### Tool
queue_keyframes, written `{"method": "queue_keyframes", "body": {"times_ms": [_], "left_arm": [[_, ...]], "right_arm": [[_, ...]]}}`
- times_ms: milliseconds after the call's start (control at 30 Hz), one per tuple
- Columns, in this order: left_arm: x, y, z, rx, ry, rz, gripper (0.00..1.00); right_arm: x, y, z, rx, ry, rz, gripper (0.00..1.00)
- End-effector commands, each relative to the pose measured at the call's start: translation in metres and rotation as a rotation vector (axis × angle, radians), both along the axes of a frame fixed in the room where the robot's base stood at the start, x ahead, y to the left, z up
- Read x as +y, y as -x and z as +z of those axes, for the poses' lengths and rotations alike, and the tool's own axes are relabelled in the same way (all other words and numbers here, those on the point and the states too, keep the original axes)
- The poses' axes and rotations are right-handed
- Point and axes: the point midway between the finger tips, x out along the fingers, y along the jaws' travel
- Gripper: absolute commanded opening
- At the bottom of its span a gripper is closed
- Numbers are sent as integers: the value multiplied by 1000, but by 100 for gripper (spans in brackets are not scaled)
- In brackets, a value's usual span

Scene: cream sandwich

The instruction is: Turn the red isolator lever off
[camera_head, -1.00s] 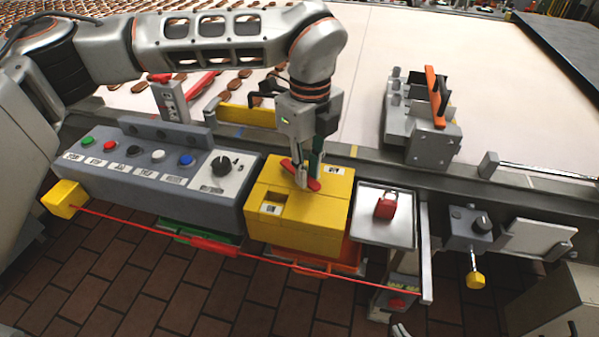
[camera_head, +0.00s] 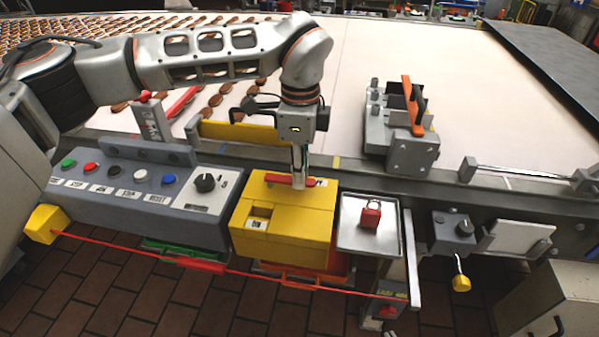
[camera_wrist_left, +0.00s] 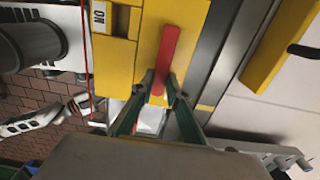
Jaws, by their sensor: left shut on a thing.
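The red isolator lever (camera_head: 279,179) sits on top of the yellow box (camera_head: 290,222) and lies roughly left to right in the head view. My left gripper (camera_head: 299,180) points down from above and is shut on the lever towards its right part. In the left wrist view the lever (camera_wrist_left: 170,45) runs out from between the green-sided fingers (camera_wrist_left: 160,88), lying over the yellow box top (camera_wrist_left: 192,22). The fingers hide part of the lever. A label on the box (camera_wrist_left: 98,15) seems to read ON. My right gripper cannot be made out.
A grey panel (camera_head: 140,200) with coloured buttons and a black knob stands left of the box. A metal tray (camera_head: 352,238) with a red padlock (camera_head: 371,213) is to its right. A red cord (camera_head: 120,247) runs in front. A yellow bar (camera_head: 240,132) is behind the box.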

Motion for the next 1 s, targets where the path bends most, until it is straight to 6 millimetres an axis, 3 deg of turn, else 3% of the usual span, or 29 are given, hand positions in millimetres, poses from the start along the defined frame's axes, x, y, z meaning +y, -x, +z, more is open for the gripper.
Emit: {"method": "queue_keyframes", "body": {"times_ms": [400, 433, 500, 833, 1000], "left_arm": [[1, -2, 2, -5, 1, 13, 0], [1, -2, 2, -5, 1, 13, 20], [1, -2, 2, -5, 1, 13, 32], [0, -1, 2, -2, 0, 10, 32], [0, -2, 17, -5, 0, 10, 32]], "right_arm": [[0, 1, 0, 2, 0, 1, 0], [0, 1, 0, 2, 0, 1, 0], [0, 1, 0, 2, 0, 1, 0], [-2, 2, -2, 6, 6, 2, 0], [-1, 2, -2, 4, 4, 1, 0]]}}
